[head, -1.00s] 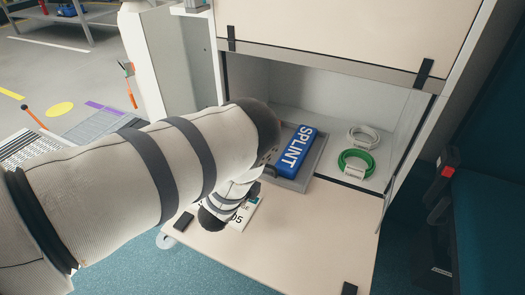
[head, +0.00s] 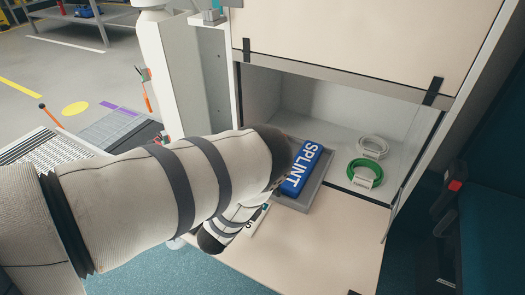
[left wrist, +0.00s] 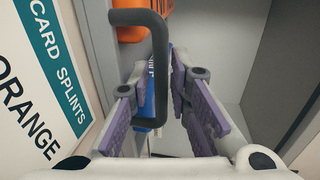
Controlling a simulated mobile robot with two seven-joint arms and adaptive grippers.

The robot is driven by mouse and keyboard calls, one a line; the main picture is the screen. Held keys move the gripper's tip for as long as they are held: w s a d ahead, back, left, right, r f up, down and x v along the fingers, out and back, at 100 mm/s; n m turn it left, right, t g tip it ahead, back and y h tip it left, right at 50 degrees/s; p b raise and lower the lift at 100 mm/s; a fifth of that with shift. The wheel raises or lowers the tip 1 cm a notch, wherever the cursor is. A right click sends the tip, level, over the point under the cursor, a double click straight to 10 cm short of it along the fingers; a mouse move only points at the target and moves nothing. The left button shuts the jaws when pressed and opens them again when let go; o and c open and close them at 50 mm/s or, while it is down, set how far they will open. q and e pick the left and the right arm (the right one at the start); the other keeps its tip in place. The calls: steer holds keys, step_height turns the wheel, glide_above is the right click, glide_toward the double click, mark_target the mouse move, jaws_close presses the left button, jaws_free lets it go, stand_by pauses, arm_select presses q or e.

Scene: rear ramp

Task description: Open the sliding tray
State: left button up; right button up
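The grey tray (head: 316,186) sits inside the open cabinet compartment, with a blue pouch marked SPLINT (head: 306,166) lying in it. My left arm covers the tray's near left part in the head view, and the left gripper is hidden there. In the left wrist view my left gripper (left wrist: 163,108) is open, with its purple-padded fingers apart. A dark bar handle (left wrist: 158,75) runs down between the fingers, and I see no clear contact. Part of the blue pouch shows behind it (left wrist: 148,124). My right gripper is in neither view.
A white coil (head: 372,146) and a green coil (head: 365,172) lie right of the tray. The lowered flap (head: 320,254) is in front. A label card (left wrist: 45,75) is close on the left, and an orange object (left wrist: 130,32) is at the top.

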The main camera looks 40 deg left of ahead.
arm_select(q)
steer(key=v, duration=1.2)
